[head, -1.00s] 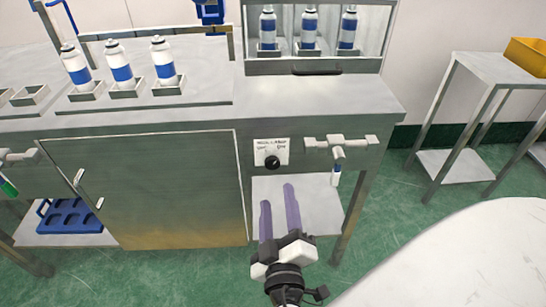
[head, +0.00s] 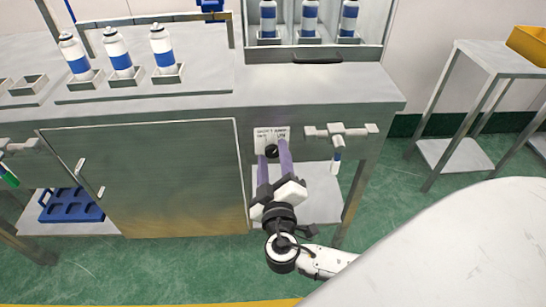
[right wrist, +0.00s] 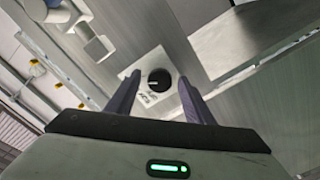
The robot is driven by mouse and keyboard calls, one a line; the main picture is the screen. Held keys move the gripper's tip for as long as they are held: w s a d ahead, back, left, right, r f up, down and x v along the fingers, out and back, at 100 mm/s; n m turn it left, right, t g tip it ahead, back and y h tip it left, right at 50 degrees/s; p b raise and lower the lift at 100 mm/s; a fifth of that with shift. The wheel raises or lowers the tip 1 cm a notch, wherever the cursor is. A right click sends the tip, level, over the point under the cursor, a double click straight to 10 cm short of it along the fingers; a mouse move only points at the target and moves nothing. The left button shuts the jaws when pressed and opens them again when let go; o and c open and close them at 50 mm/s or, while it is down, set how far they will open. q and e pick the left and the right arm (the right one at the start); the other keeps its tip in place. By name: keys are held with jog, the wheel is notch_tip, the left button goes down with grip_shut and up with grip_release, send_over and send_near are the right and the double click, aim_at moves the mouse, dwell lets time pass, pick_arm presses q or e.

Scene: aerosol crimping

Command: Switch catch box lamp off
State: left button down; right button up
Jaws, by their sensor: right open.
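The catch box lamp switch is a black round knob (head: 271,151) on a small white labelled plate (head: 281,133) on the bench front. In the right wrist view the knob (right wrist: 159,79) sits between and beyond the two fingertips, with a light pointer mark on it. My right gripper (head: 272,150) is open, its two purple fingers pointing at the plate, one on each side of the knob. I cannot tell whether the fingers touch the knob or plate. The label's words are too small to read surely. My left gripper is not in view.
A valve-like fitting (head: 340,133) juts out right of the plate. A cabinet door (head: 145,180) is left of it. Several spray cans (head: 119,55) stand in holders on the bench, and others stand in the glazed box (head: 309,20). A side table (head: 485,58) stands at the right.

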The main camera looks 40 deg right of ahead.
jog(key=c, duration=1.1)
jog(key=shift+o, duration=0.3)
jog(key=shift+n, duration=0.3)
jog(key=n+p, duration=0.1)
jog(key=n, duration=0.2)
jog(key=n+p, duration=0.1)
jog(key=n, duration=0.2)
jog(key=shift+r+n+p, duration=0.1)
jog(key=shift+n+p, duration=0.2)
jog(key=shift+p, duration=0.1)
jog(key=n+p, duration=0.1)
jog(key=n, duration=0.2)
jog(key=shift+n, duration=0.3)
jog(key=shift+n+p, duration=0.45)
jog(key=shift+n, duration=0.05)
